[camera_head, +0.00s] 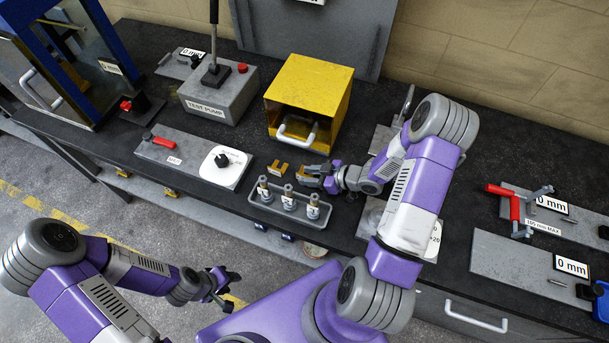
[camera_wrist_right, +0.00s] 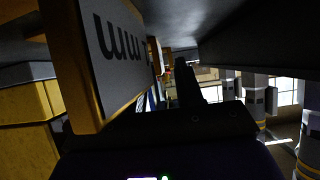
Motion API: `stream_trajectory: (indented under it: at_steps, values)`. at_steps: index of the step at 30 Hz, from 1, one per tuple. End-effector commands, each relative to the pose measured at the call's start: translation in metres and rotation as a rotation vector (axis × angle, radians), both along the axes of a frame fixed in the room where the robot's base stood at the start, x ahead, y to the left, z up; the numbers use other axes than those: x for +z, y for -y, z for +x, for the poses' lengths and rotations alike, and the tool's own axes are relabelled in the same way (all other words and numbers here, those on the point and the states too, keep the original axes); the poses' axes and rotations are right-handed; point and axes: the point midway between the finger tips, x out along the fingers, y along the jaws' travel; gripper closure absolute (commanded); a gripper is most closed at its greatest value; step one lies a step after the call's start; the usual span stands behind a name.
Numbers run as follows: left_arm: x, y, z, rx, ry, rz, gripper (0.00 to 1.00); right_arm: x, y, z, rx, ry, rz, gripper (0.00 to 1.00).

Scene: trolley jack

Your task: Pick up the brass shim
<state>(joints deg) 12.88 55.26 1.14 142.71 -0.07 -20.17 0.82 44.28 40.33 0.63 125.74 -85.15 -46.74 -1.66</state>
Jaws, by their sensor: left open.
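A small brass-coloured, notched piece (camera_head: 277,167), which looks like the brass shim, is on the dark bench behind the grey tray with pegs. My right gripper (camera_head: 305,178) is low over the bench, just right of this piece. Its fingers are small and partly merged with the background, so their gap and any contact are unclear. In the right wrist view, a brass-edged plate with a white "mm" label (camera_wrist_right: 115,45) is very close at the left, beside a dark finger. My left gripper (camera_head: 222,290) is open and empty, in front of the bench above the floor.
The grey tray (camera_head: 262,205) with upright pegs stands at the bench's front edge, close to my right gripper. A yellow box (camera_head: 310,85) is behind. A white dial plate (camera_head: 225,167) is left. Clamp plates (camera_head: 520,265) lie far right.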

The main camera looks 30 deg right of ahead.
Motion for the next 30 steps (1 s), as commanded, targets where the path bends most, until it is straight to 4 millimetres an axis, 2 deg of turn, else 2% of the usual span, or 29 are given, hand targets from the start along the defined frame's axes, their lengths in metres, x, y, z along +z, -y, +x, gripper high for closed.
stream_trajectory:
  at_steps: [10, 17, 30]
  values:
    - [-0.0006, 0.0000, 0.0001, 0.000, 0.000, 0.000, 0.57, -0.0049, -0.0055, 0.0065, -0.001, 0.000, 0.000, 0.64]
    - [-0.0007, -0.0001, 0.0001, 0.000, 0.000, 0.000, 0.57, -0.0047, -0.0054, 0.0063, -0.001, 0.000, 0.000, 0.99]
    - [-0.0004, -0.0001, 0.0001, 0.000, 0.000, 0.000, 0.57, -0.0033, -0.0054, 0.0065, 0.000, 0.002, 0.000, 1.00]
